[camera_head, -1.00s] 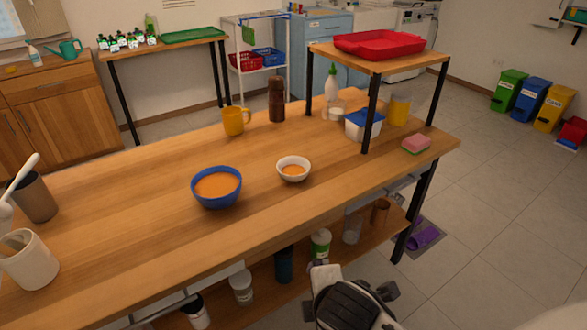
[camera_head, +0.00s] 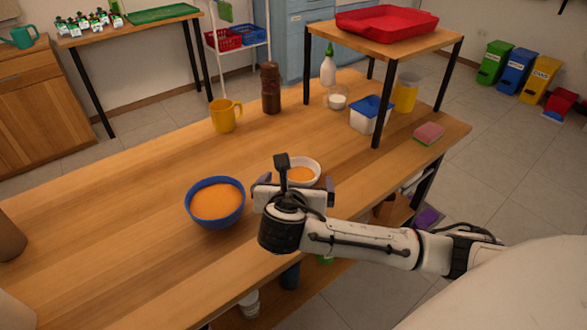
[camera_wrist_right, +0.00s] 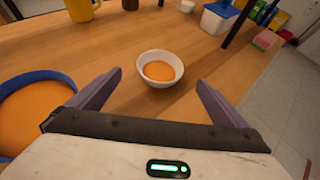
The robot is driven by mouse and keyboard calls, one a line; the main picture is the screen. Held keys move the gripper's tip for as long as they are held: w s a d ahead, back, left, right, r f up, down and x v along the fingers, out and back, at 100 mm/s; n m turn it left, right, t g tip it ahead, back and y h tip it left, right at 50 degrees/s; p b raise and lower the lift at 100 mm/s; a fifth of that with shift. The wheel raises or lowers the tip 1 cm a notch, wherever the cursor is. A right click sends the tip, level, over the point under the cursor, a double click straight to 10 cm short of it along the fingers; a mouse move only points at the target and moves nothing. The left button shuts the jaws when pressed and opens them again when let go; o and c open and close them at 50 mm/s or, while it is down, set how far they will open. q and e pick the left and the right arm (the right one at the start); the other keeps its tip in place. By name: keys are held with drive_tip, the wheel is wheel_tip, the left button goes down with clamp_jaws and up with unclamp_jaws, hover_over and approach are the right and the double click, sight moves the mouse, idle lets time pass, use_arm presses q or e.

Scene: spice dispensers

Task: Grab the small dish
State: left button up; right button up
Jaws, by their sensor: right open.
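The small dish is a white bowl (camera_head: 317,166) with orange contents, on the wooden table. My right gripper (camera_head: 296,184) is above the table at the dish's near side and hides part of it. In the right wrist view the dish (camera_wrist_right: 160,67) stands upright just beyond the right gripper (camera_wrist_right: 160,80), between the lines of its two spread fingers. The fingers are open, empty and apart from the dish. My left gripper is not in view.
A larger blue bowl (camera_head: 216,203) with orange contents stands close left of my right gripper. A yellow mug (camera_head: 225,116) and a brown bottle (camera_head: 271,88) stand behind. A raised shelf (camera_head: 400,43) with a red tray (camera_head: 386,22) stands at the back right.

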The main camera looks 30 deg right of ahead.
sight(302, 167)
drive_tip(key=shift+x, duration=1.05)
drive_tip(key=b+x, duration=0.1)
drive_tip(key=x, duration=0.5)
drive_tip(key=c, duration=1.2)
